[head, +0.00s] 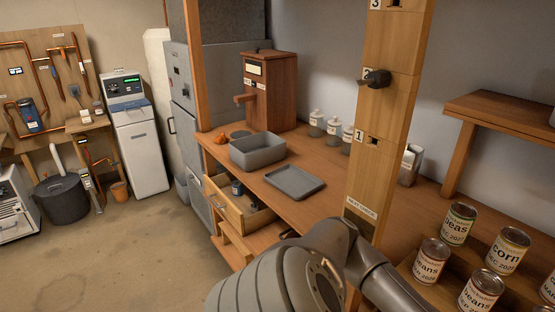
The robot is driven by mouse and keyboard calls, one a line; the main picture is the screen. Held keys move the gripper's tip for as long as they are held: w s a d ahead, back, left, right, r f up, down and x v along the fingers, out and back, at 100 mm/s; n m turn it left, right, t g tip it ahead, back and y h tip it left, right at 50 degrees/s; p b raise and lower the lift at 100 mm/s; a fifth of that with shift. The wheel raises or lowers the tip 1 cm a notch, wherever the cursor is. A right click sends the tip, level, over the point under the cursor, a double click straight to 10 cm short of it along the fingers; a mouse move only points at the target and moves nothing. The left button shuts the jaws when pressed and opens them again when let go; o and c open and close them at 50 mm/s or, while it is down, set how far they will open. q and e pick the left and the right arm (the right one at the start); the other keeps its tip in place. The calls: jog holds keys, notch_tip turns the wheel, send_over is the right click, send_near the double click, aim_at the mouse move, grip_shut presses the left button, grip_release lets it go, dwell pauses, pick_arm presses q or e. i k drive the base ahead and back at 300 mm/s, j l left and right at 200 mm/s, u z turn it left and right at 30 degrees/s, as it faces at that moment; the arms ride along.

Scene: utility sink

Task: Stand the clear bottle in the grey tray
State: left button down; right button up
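A shallow grey tray (295,182) lies flat and empty on the wooden counter, left of the wooden post. A deeper grey bin (257,152) stands just behind and left of it. I cannot make out a clear bottle anywhere in the head view. A pale upright container (410,165) stands right of the post, but I cannot tell what it is. One of my arms fills the bottom middle of the view; neither gripper shows.
A wooden post (385,120) with a dark knob rises in front of the counter. Several white jars (316,123) stand at the back wall. Several labelled cans (459,222) stand at right.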

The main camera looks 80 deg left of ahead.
aim_at(294, 182)
jog(key=k+j+u, duration=0.1)
jog(key=j, duration=0.2)
jog(key=k+j, duration=0.2)
jog(key=j, duration=0.15)
jog(key=k+j+u, duration=0.15)
jog(key=j, duration=0.15)
jog(key=k+j, duration=0.1)
jog(key=j, duration=0.25)
jog(key=k+j+u, duration=0.15)
jog(key=j, duration=0.2)
